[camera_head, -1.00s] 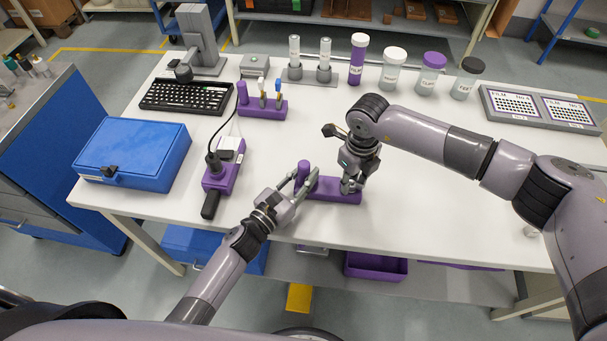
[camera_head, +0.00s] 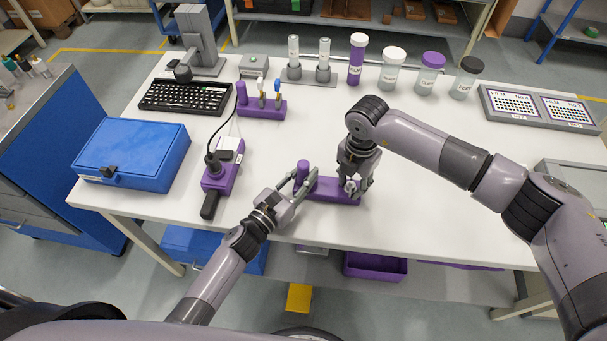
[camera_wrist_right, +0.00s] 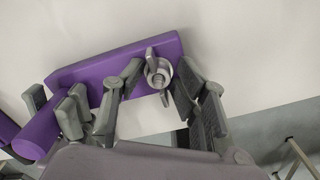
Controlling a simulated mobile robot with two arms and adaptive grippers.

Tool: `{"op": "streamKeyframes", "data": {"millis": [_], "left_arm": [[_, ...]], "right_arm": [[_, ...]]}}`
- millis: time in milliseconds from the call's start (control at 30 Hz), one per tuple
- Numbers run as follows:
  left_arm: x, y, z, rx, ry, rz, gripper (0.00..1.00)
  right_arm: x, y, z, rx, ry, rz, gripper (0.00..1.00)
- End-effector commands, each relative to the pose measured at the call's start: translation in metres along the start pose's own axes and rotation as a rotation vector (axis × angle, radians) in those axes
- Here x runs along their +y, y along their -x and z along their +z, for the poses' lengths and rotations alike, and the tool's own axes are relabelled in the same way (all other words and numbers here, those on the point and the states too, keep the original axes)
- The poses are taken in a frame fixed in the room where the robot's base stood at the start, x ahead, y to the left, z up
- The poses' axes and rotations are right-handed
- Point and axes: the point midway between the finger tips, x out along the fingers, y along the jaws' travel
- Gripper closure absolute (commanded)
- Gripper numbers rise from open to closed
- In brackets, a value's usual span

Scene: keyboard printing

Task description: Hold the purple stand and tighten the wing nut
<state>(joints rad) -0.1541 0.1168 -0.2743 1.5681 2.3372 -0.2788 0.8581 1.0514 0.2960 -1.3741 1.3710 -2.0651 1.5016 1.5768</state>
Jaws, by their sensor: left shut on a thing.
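The purple stand (camera_head: 335,189) lies on the white table near its front edge, a flat plate with an upright post (camera_head: 303,167) at its left end. My left gripper (camera_head: 301,182) is shut on the stand at the post; the grip is partly hidden. The grey wing nut (camera_wrist_right: 158,73) sits on a bolt at the other end of the plate, its wings pointing up and down in the right wrist view. My right gripper (camera_head: 353,188) points down over that end. Its fingers (camera_wrist_right: 160,85) are open on either side of the wing nut, with gaps showing.
A blue case (camera_head: 130,152) and a purple holder with a cable (camera_head: 221,177) lie to the left. A keyboard (camera_head: 187,97), another purple stand (camera_head: 262,106) and several lidded jars stand farther back. The table right of the stand is clear.

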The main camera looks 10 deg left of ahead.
Motion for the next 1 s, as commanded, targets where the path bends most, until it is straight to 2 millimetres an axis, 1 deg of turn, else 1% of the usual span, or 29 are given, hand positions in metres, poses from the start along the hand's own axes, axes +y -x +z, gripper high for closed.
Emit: {"op": "streamKeyframes", "data": {"millis": [33, 133, 467, 567, 800, 900, 1000], "left_arm": [[0.002, -0.001, 0.003, -0.007, -0.004, 0.002, 1.00], [0.002, -0.001, 0.003, -0.007, -0.004, 0.002, 1.00], [0.002, -0.001, 0.003, -0.005, -0.005, 0.002, 1.00], [0.002, -0.001, 0.003, -0.005, -0.005, 0.002, 1.00], [0.000, -0.001, 0.002, -0.003, -0.003, 0.000, 1.00], [0.000, -0.001, 0.002, -0.003, -0.003, -0.001, 1.00], [0.000, -0.001, 0.001, -0.003, -0.003, -0.001, 1.00]], "right_arm": [[-0.006, -0.007, 0.000, 0.003, -0.003, -0.018, 0.56], [-0.006, -0.007, -0.001, 0.003, -0.002, -0.018, 0.51], [-0.003, -0.002, -0.002, 0.005, 0.003, -0.010, 0.51], [-0.002, 0.010, -0.001, 0.003, 0.004, -0.007, 0.51], [-0.001, 0.047, -0.001, 0.001, 0.004, -0.003, 0.51], [-0.001, 0.056, -0.001, 0.003, 0.004, -0.003, 0.51], [-0.001, 0.059, -0.002, 0.003, 0.005, -0.003, 0.51]]}}
